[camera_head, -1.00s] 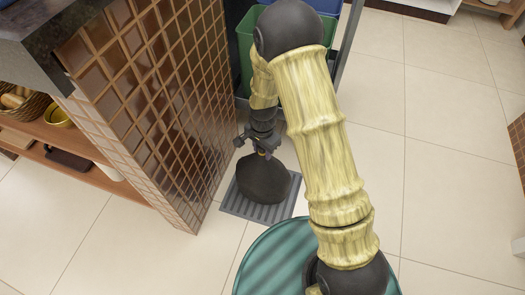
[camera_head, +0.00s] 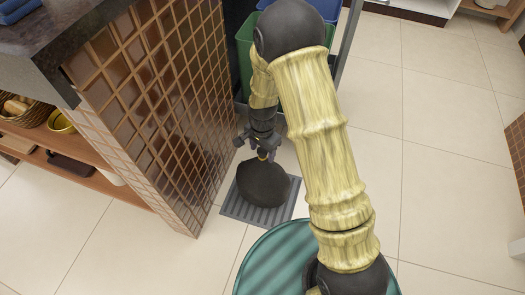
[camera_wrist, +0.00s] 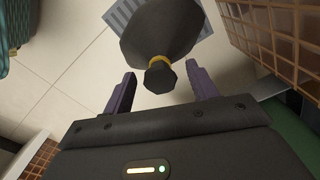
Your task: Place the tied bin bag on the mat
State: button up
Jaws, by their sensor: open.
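The tied bin bag (camera_head: 263,184) is dark grey and sits upright on the grey striped mat (camera_head: 235,208) on the floor. In the wrist view the bag (camera_wrist: 155,32) shows its yellow tie and knotted top, with a striped corner of the mat (camera_wrist: 118,17) beside it. My gripper (camera_head: 261,150) is just above the bag. In the wrist view my gripper (camera_wrist: 160,82) is open, with its purple-grey fingers on either side of the knot and a gap to each side. The bag hides much of the mat.
A brown tiled counter side (camera_head: 160,110) stands close on the left of the mat. A green bin (camera_head: 244,50) and a blue bin (camera_head: 325,10) stand behind my arm. Open shelves (camera_head: 75,165) hold a basket at far left. Pale tiled floor on the right is clear.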

notch_tip(320, 180, up, 9)
jog(key=p, duration=0.4)
jog(key=shift+r+p, duration=0.15)
jog(key=shift+p, duration=0.15)
jog(key=shift+r, duration=0.1)
jog(key=s+d+r+n+t, duration=0.2)
jog(key=s+d+r+n, duration=0.6)
jog(key=s+d+r, duration=0.4)
notch_tip(320, 180, up, 3)
jog(key=shift+s+d+f+t, duration=0.15)
jog(key=shift+s+d+t, duration=0.15)
jog(key=shift+d, duration=0.45)
